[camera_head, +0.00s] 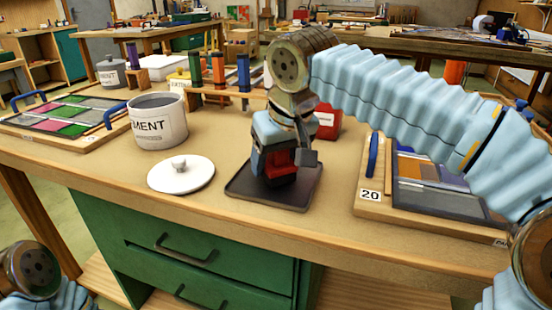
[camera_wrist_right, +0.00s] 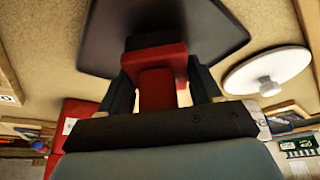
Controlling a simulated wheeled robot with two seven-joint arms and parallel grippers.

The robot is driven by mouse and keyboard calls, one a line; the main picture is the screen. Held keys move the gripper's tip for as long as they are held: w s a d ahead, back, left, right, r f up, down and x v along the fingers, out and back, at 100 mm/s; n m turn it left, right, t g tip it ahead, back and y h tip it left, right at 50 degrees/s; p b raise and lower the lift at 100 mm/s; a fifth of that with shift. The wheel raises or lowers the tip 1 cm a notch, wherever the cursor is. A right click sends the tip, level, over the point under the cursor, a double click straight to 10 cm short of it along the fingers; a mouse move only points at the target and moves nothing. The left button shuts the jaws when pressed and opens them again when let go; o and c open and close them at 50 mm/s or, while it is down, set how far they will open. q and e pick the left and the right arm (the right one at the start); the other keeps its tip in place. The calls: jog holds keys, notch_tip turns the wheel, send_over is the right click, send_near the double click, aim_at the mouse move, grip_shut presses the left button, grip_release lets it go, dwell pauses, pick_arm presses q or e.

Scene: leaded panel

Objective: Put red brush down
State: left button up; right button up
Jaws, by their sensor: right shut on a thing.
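My right gripper (camera_head: 284,158) is shut on the red brush (camera_head: 279,160), which is upright with its dark lower end down at the dark tray (camera_head: 240,188). In the right wrist view the fingers (camera_wrist_right: 160,88) stand on either side of the red brush (camera_wrist_right: 155,62), and the tray (camera_wrist_right: 215,30) lies beyond it. I cannot tell whether the brush's lower end touches the tray. My left gripper is out of view.
A white lid (camera_head: 181,176) lies left of the tray, below an open cement pot (camera_head: 158,128). A rack (camera_head: 205,92) with upright coloured handles and a red container (camera_head: 328,120) stand behind. Leaded panels on boards lie left (camera_head: 30,122) and right (camera_head: 378,200).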

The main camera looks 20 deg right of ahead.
jog(key=shift+f, duration=0.2)
jog(key=o, duration=0.9)
jog(key=shift+o, duration=0.2)
jog(key=shift+r, duration=0.1)
jog(key=shift+r, duration=0.2)
jog(key=a+p+v, duration=0.1)
jog(key=p+v, duration=0.1)
jog(key=v, duration=0.9)
jog(key=shift+s+d+r, duration=0.2)
jog(key=shift+d+r, duration=0.2)
jog(key=shift+d, duration=0.1)
